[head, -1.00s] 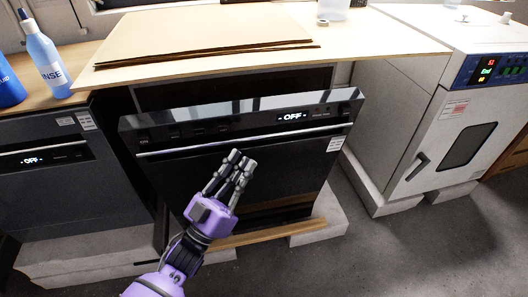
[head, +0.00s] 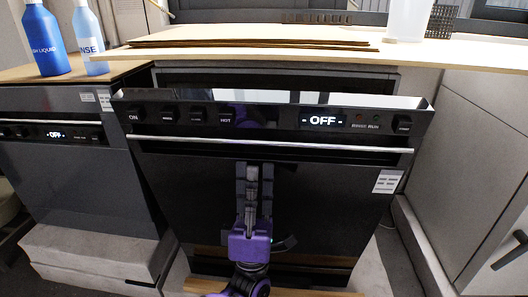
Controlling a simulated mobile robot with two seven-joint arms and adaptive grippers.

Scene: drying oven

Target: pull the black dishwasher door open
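The black dishwasher door (head: 330,195) fills the middle of the head view. Its top control strip shows an OFF display (head: 322,121), with a silver bar handle (head: 290,146) running across below. The door's top leans out from the cabinet, with a dark gap behind it, so it is slightly ajar. My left gripper (head: 253,172) is in front of the door's middle, below the handle, its fingers pointing up. Its fingers look close together, seen nearly end on, and nothing shows between them. Whether it touches the door is unclear. My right gripper is out of view.
A wooden counter (head: 440,57) with brown boards (head: 250,38) lies above. A second dark dishwasher (head: 70,165) stands left, with blue bottles (head: 46,38) on top. A white oven cabinet (head: 470,150) stands right. A pale plinth block (head: 90,260) is at lower left.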

